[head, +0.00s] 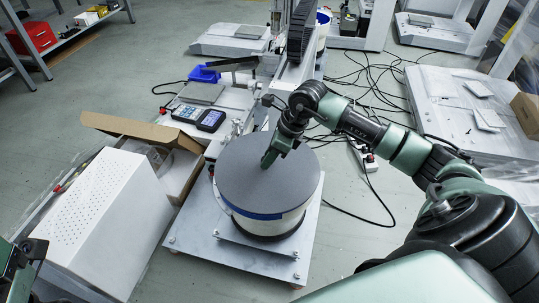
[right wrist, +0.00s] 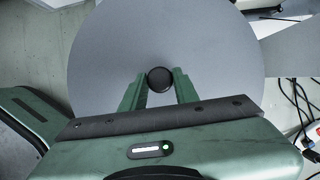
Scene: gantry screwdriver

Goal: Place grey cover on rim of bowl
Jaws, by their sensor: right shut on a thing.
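The grey cover (head: 245,180) is a flat round disc lying level over the bowl (head: 262,226), whose pale wall and blue band show below the cover's front edge. The cover hides the rim, so I cannot tell whether it rests on it or is slightly above. My right gripper (head: 273,158) is over the cover's middle. In the right wrist view, my right gripper (right wrist: 159,82) is shut on the round black knob (right wrist: 159,78) of the grey cover (right wrist: 110,55). A green part of my left arm shows at the lower left of the head view; its jaws do not show.
The bowl stands on a grey metal base plate (head: 190,238). To the left are a white perforated box (head: 105,220) and an open cardboard box (head: 145,128). A handheld controller (head: 198,116) lies behind. Black cables (head: 372,92) cover the floor at the back right.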

